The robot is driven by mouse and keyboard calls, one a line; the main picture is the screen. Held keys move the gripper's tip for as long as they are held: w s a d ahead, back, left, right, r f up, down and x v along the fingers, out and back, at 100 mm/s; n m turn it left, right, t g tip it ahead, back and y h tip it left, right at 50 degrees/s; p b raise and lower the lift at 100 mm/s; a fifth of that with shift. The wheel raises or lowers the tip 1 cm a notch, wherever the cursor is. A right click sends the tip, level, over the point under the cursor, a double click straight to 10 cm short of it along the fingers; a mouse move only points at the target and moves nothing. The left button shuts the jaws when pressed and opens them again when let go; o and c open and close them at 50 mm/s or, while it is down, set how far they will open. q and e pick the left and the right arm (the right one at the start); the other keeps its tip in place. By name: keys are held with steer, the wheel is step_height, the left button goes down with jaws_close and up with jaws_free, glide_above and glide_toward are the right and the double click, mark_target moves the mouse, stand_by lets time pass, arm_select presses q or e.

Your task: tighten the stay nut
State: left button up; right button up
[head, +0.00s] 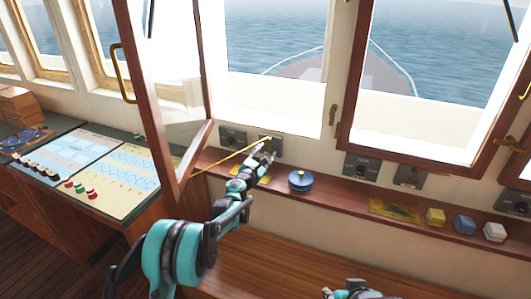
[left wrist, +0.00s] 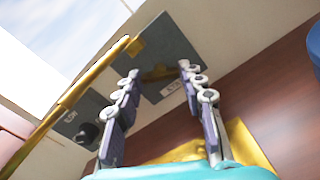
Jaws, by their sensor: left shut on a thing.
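The brass stay (head: 232,157) is a thin rod running from the open window's frame up to a dark grey plate on the wall. In the left wrist view the stay (left wrist: 65,105) slants across the left side, ending by the plate (left wrist: 160,55). The brass stay nut (left wrist: 158,73) shows darkly on that plate between my fingertips. My left gripper (head: 266,149) reaches over the sill to the plate.
The tilted window sash (head: 197,150) stands left of my left arm. A chart console (head: 85,165) is at left. The wooden bench below is clear.

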arm_select(q)
steer(key=m, duration=0.6)
steer(key=shift+p, duration=0.35)
steer(key=m, duration=0.6)
steer(key=shift+f, duration=0.1)
steer(key=shift+d+m, duration=0.1)
steer(key=shift+m, duration=0.2)
steer(key=o, duration=1.2)
steer(key=shift+c, duration=0.2)
steer(key=v, duration=1.2)
